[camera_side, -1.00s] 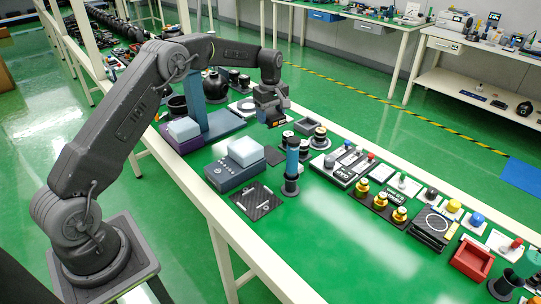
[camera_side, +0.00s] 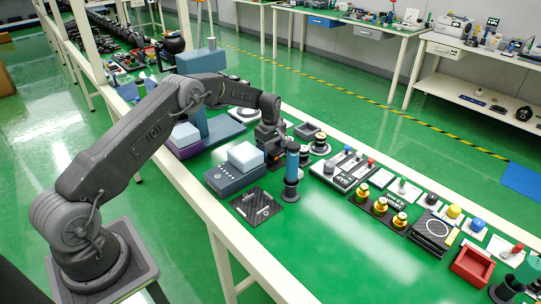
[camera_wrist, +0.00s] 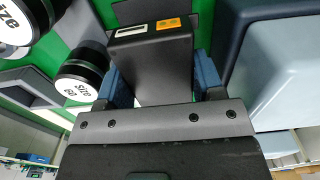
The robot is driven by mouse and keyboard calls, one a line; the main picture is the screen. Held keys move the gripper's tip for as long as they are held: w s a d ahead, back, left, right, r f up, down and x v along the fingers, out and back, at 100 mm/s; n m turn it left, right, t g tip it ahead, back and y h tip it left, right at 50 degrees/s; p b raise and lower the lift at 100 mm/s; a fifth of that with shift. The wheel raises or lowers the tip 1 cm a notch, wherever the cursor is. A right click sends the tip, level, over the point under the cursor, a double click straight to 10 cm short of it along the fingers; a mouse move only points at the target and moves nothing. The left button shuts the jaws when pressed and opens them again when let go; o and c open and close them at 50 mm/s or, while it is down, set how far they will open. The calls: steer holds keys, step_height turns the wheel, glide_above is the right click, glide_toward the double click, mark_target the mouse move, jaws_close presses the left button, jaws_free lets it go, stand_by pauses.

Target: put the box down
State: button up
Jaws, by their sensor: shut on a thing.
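My gripper (camera_side: 270,142) points down over the green bench and is shut on a small black box (camera_side: 276,158). In the wrist view the black box (camera_wrist: 155,68) sits between the blue finger pads of my gripper (camera_wrist: 165,84). A white label and an orange label show on the box's far end. A dark flat pad (camera_wrist: 200,22) shows past that end. The box is low, at or just above the pad; I cannot tell whether it touches. In the side view the gripper and nearby things partly hide the box.
A grey-blue unit with a pale block (camera_side: 246,156) stands close left of my gripper. Black-and-white "Size" weights (camera_wrist: 82,76) are near in the wrist view. A dark patterned plate (camera_side: 256,207) lies in front; green bench is clear at front right.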

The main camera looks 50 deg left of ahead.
steer(key=shift+f, duration=1.35)
steer(key=o, duration=0.7)
steer(key=shift+f, duration=0.15)
